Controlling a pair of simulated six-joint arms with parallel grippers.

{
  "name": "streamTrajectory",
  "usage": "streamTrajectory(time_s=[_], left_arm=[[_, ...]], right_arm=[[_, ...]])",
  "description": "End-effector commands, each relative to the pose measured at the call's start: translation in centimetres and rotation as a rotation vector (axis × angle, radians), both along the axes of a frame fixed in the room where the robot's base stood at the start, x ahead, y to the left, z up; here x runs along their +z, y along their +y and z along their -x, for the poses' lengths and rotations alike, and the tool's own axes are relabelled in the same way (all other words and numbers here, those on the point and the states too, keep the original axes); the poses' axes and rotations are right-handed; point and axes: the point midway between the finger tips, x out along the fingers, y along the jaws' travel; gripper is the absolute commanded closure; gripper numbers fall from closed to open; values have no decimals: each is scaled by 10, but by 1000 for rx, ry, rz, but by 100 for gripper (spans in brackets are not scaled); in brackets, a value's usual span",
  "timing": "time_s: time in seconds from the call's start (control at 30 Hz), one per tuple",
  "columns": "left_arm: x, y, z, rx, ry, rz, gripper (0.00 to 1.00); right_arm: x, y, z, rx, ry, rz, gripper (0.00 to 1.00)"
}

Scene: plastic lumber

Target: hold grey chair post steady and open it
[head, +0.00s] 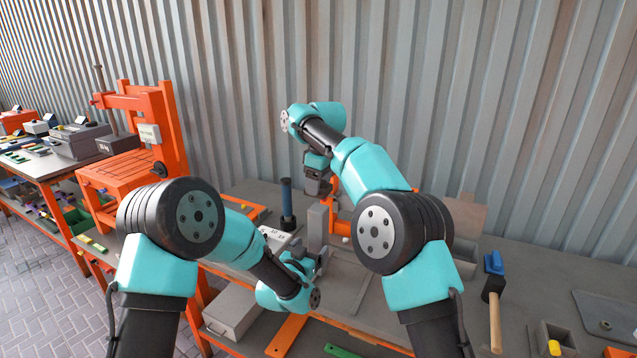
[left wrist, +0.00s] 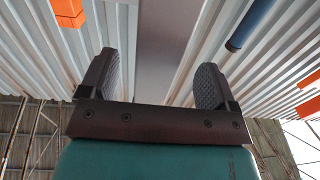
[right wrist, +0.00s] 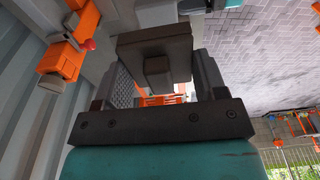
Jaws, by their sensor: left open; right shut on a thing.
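The grey post (head: 318,224) stands upright on the bench in the middle of the head view, beside an orange fixture. In the left wrist view the post (left wrist: 166,45) rises between my left fingers. My left gripper (head: 320,260) is low beside the post, open, with a gap visible to each finger. My right gripper (head: 318,186) is above, near the post's top. In the right wrist view it is shut on a dark grey block (right wrist: 153,45) with a small raised part. Whether this block joins the post is hidden.
An orange fixture with a white-tipped bar (head: 340,228) stands right of the post. A dark blue cylinder (head: 287,200) stands to its left. A grey box (head: 232,310) and an orange strip (head: 287,336) lie in front. A wooden-handled mallet (head: 494,315) lies at right.

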Motion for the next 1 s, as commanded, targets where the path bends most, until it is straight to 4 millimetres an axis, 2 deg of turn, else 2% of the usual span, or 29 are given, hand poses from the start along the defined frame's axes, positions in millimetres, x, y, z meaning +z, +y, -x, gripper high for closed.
streamTrajectory(time_s=[0.2,0.4,1.0], left_arm=[[0,17,35,0,1,0,17],[0,26,54,0,1,0,17],[0,27,57,0,0,0,17]], right_arm=[[0,0,0,0,0,0,63],[0,0,0,0,0,0,63],[0,0,0,0,0,0,63]])
